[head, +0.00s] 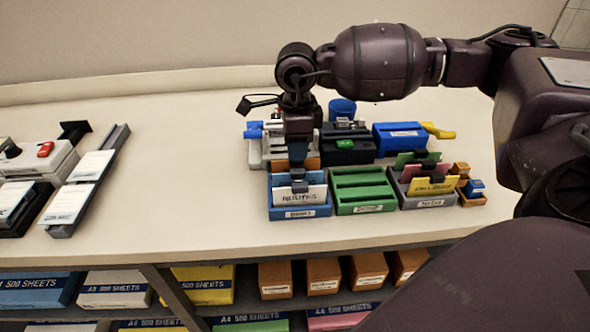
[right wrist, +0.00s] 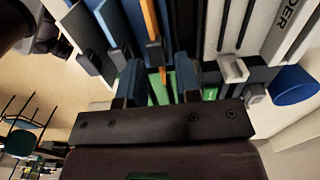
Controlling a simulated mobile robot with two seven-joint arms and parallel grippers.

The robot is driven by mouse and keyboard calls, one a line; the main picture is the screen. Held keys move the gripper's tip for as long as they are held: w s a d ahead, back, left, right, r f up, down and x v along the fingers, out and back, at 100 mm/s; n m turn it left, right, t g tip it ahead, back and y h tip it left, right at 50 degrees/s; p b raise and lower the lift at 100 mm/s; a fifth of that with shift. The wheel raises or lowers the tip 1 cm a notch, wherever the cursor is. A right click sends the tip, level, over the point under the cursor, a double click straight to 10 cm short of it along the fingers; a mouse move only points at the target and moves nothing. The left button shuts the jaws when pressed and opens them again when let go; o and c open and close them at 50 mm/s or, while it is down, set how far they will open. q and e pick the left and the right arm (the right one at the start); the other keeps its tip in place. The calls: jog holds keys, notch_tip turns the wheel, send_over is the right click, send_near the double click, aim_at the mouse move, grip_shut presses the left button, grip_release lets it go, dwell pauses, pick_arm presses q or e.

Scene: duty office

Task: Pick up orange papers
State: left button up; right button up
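The orange papers show in the head view as a narrow strip (head: 312,163) behind a white card at the blue tray (head: 300,212). In the right wrist view they are a thin orange edge (right wrist: 149,22) among blue and dark dividers. My right gripper (head: 298,178) points down over the blue tray and hides part of the papers. In the right wrist view its two blue fingers (right wrist: 158,82) are apart, with the orange edge running toward the gap between them. I cannot tell how deep the fingers reach. My left gripper is not in view.
A green tray (head: 362,193) and a grey tray (head: 413,203) with coloured cards stand right of the blue tray. A black box (head: 347,146), a blue box (head: 400,138) and a blue cup (head: 342,108) are behind.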

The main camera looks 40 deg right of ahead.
aim_at(296, 163)
jog(key=shift+s+a+f, duration=0.1)
jog(key=shift+a+f, duration=0.05)
jog(key=shift+f, duration=2.45)
jog(key=shift+c, duration=0.5)
grip_shut()
